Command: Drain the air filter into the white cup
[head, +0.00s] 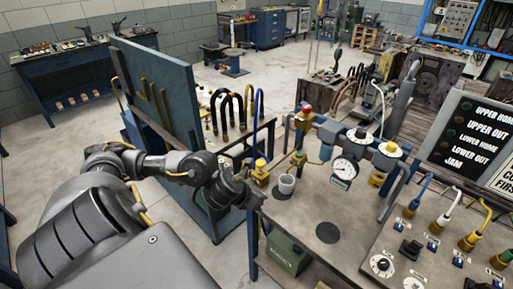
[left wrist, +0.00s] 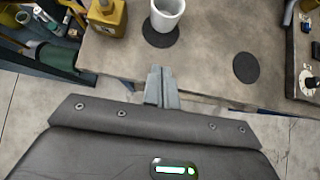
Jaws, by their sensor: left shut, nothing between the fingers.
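The white cup (head: 287,184) stands upright on a dark round mat (head: 276,192) near the bench's left edge; it also shows at the top of the left wrist view (left wrist: 166,10). My right gripper is out of view.
A yellow container (head: 260,170) stands left of the cup, close to my left gripper. The gauge (head: 343,168) hangs right of the filter. A second dark mat (head: 327,232) lies bare on the bench. A control panel (head: 425,262) with knobs fills the right; the bench front is clear.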

